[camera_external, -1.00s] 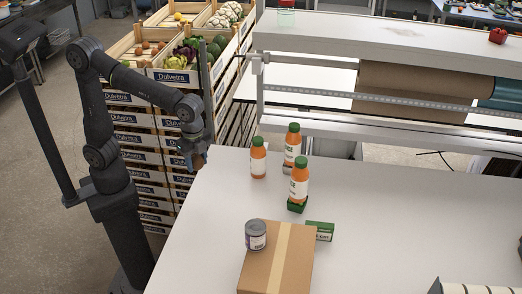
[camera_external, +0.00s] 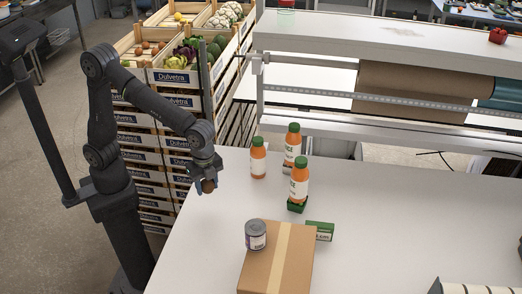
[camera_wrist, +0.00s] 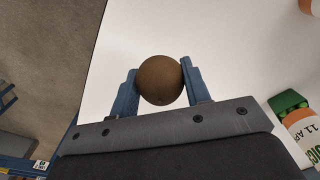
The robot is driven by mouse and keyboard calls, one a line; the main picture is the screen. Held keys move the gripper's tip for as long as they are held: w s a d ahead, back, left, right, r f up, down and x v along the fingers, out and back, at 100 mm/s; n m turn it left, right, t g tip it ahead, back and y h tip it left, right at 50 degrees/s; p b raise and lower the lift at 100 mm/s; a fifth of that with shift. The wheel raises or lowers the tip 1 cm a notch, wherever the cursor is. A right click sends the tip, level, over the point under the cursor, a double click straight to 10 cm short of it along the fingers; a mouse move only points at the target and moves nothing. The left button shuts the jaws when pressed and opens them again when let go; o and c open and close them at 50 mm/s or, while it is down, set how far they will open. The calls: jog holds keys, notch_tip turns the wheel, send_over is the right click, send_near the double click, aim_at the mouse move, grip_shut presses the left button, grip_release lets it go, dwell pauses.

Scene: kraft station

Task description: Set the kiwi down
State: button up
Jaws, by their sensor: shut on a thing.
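The kiwi (camera_wrist: 160,80) is a round brown fruit. It sits between the two blue fingers of my gripper (camera_wrist: 160,90) in the wrist view, with a finger against each side. In the external view my gripper (camera_external: 206,188) points down over the left edge of the white table (camera_external: 200,245), and the kiwi (camera_external: 208,186) shows brown at its tip. It looks held above the table; the exact height is hard to tell.
Several orange bottles (camera_external: 258,160) with green caps stand right of my gripper. Stacked produce crates (camera_external: 175,77) stand behind the arm. Bare table lies between gripper and box.

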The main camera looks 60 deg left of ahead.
aim_at(216, 200)
jog(key=w, duration=0.1)
jog(key=w+f, duration=0.1)
jog(key=shift+w+a+f, duration=0.1)
jog(key=shift+w+f, duration=0.2)
jog(key=shift+f, duration=1.95)
jog(key=shift+f, duration=0.15)
jog(key=o, duration=1)
notch_tip(216, 200, up, 12)
